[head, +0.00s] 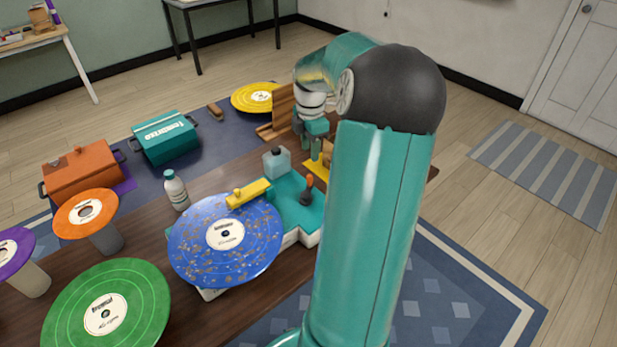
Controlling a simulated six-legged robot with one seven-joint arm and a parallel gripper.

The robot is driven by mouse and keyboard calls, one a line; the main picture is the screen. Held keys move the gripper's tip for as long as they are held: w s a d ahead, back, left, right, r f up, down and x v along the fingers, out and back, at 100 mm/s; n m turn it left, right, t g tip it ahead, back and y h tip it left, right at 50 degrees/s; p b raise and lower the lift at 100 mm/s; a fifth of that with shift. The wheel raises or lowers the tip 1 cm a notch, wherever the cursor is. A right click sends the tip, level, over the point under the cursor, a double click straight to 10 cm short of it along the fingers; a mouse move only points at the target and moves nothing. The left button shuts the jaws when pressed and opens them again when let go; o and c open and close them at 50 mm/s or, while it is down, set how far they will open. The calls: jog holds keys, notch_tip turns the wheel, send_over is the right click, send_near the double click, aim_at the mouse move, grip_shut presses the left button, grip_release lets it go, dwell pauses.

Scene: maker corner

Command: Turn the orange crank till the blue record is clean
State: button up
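The blue record (203,252) lies flat on the teal and white cleaning machine (298,217), with brown-grey specks spread over its surface. A yellow bar (248,194) reaches over the record's far edge. The orange crank (308,183) stands up from a dark base on the machine's right part. My gripper (316,155) is just beyond the crank in the picture, pointing down and seemingly apart from it. Its fingers are small and partly hidden by my arm, so whether they are open or shut is unclear.
A clear block-shaped bottle (277,162) and a white bottle (175,190) stand near the machine. Green (140,290), orange (86,213), purple (12,250) and yellow (255,97) records surround it. An orange box (82,170) and a teal box (165,138) sit at the back left.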

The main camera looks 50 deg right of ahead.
aim_at(310, 175)
notch_tip(310, 175, down, 11)
jog(key=shift+f, duration=0.15)
grip_shut()
